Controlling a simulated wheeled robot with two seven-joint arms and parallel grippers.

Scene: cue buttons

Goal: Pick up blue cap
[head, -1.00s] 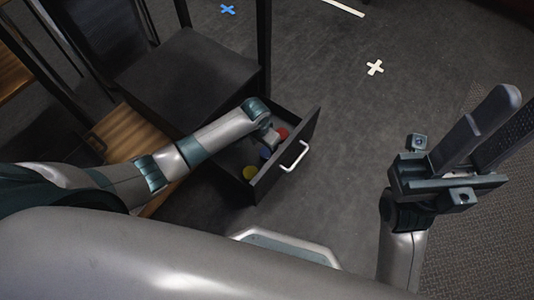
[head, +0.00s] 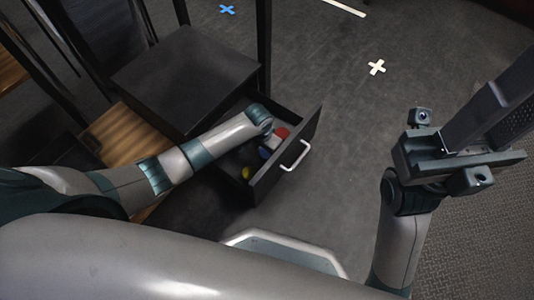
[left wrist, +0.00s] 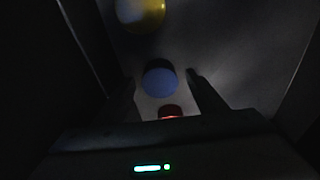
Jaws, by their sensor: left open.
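The blue cap (head: 264,153) is in the open drawer, partly hidden by my left arm's end. In the left wrist view, the blue cap (left wrist: 159,79) is round and sits between the two fingers of my left gripper (left wrist: 162,82). The fingers are open and apart on either side; I cannot tell whether they touch it. In the head view my left gripper (head: 268,140) reaches down into the drawer and is mostly hidden. My right gripper (head: 490,105) is raised at the right, away from the drawer; its finger gap is unclear.
The drawer (head: 262,190) has a white handle (head: 295,156) on its front. A red cap (head: 281,132) and a yellow cap (head: 247,173) are also inside, on either side of the blue one. The black cabinet top (head: 190,80) is behind. Floor beyond the drawer is clear.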

